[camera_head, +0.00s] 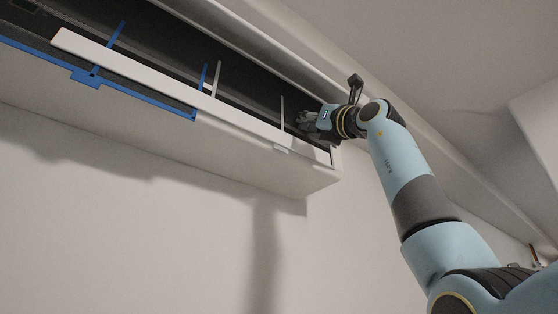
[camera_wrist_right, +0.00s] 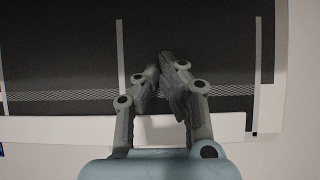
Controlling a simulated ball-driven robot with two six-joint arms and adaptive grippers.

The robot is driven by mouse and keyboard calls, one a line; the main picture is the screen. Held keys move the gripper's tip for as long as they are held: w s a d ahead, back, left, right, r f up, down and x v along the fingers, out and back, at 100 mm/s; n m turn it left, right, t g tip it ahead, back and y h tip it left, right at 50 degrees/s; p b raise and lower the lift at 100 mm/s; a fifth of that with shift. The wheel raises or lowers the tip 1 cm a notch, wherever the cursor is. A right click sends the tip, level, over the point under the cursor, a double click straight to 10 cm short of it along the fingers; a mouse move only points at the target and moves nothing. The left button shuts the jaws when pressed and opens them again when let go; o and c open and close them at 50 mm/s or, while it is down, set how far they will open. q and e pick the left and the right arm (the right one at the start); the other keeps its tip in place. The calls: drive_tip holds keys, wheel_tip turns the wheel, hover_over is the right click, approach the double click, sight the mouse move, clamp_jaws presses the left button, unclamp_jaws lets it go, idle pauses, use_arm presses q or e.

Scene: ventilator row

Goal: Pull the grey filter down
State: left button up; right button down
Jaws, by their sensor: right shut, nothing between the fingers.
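The grey filter (camera_head: 282,114) is in the right part of the wall unit, with thin light grey ribs over dark mesh and a small tab at its lower edge. In the right wrist view, a light rib of the filter (camera_wrist_right: 120,45) crosses the dark mesh. My right gripper (camera_head: 304,119) is at the unit's right end, in front of the filter's mesh. In the wrist view, its fingertips (camera_wrist_right: 164,66) are together with nothing between them, right of a rib. I cannot tell whether they touch the mesh. My left gripper is not in view.
A blue filter frame (camera_head: 85,77) is in the unit's left part. A long white bar (camera_head: 150,78) runs along the opening and also shows below the fingers in the wrist view (camera_wrist_right: 70,129). The unit's white housing (camera_head: 200,150) is high on the wall, and the space beneath is clear.

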sight(297, 135)
drive_tip(key=shift+w+a+f+b, duration=0.1)
drive_tip(key=shift+f+b, duration=1)
drive_tip(key=shift+f, duration=0.9)
drive_tip(key=shift+a+f+b, duration=0.1)
drive_tip(key=shift+f+b, duration=0.2)
drive_tip(key=shift+b, duration=0.05)
drive_tip(key=shift+s, duration=0.2)
drive_tip(key=shift+s+d+f+b, duration=0.15)
drive_tip(key=shift+d+b, duration=0.15)
drive_tip(key=shift+d, duration=0.15)
drive_tip(key=shift+r, duration=0.2)
drive_tip(key=shift+s, duration=0.1)
